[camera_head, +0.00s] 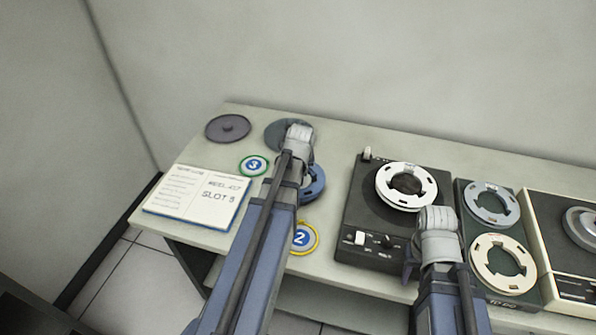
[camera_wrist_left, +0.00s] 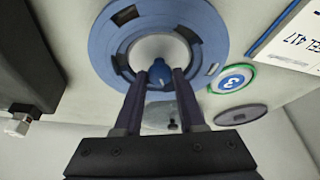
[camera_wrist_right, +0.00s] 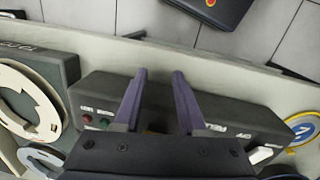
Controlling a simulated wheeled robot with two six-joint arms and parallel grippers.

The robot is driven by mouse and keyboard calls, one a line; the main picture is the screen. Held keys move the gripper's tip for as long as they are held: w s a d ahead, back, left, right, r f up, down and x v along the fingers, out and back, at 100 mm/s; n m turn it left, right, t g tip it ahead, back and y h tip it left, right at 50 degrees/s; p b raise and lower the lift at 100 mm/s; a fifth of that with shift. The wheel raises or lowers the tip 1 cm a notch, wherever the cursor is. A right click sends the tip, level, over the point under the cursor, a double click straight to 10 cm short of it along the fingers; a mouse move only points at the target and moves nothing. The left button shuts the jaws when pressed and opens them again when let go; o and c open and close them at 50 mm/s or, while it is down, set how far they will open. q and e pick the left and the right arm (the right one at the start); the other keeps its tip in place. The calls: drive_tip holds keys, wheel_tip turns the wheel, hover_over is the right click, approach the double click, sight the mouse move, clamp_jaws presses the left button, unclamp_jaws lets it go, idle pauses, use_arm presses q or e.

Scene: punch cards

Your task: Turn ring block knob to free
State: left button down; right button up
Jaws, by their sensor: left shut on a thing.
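The dark tape deck (camera_head: 368,215) stands mid-table, with a white reel (camera_head: 384,192) on top. Its front panel bears a small dark knob (camera_head: 388,241), possibly the ring block knob, and a white switch (camera_head: 360,237). My right gripper (camera_head: 409,268) is at the panel's right end; in the right wrist view (camera_wrist_right: 159,73) its fingers are open above the panel, with nothing between the tips. No knob shows clearly there. My left gripper (camera_wrist_left: 159,73) is shut on a small blue piece (camera_wrist_left: 158,67) at the centre of the blue ring (camera_wrist_left: 205,35). The arm partly hides the ring.
An open log book (camera_head: 195,197) lies left, near round markers 3 (camera_head: 254,166) and 2 (camera_head: 302,238). Two grey discs (camera_head: 228,127) lie behind. Right of the deck is a case (camera_head: 493,238) with two reels, then another machine (camera_head: 545,225).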

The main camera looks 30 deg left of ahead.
use_arm(q)
drive_tip(key=shift+n, duration=0.4)
drive_tip(key=c, duration=0.5)
unclamp_jaws()
drive_tip(key=p+v, duration=0.7)
drive_tip(key=shift+d+r, duration=0.2)
drive_tip(key=shift+r, duration=0.2)
use_arm(e)
wheel_tip(320, 180, up, 7)
drive_tip(key=shift+r, duration=0.15)
